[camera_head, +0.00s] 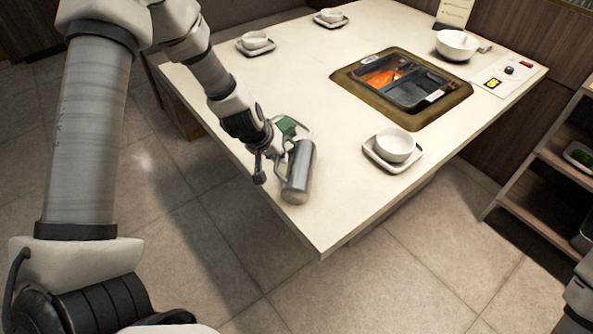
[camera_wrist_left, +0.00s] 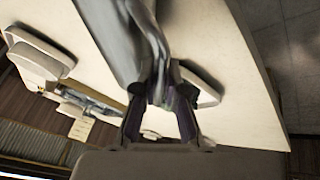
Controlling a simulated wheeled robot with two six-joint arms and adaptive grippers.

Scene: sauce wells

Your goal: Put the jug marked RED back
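A grey metal jug (camera_head: 298,172) is upright, at the near left edge of the table. No RED mark can be read on it. My left gripper (camera_head: 277,152) is at the jug's left side, by its handle. In the left wrist view the jug (camera_wrist_left: 108,38) runs off the top, and its looped handle passes between the fingers of my left gripper (camera_wrist_left: 160,95). The fingers are close in on the handle and look shut on it. Whether the jug's base touches the table is hard to tell. My right gripper is not in view.
The white table (camera_head: 235,130) has a sunken cooker (camera_head: 345,85) with an orange-red well and dark wells. A white bowl on a saucer (camera_head: 370,150) stands right of the jug. Another bowl (camera_head: 457,44) stands behind. A shelf unit (camera_head: 545,155) is at the right.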

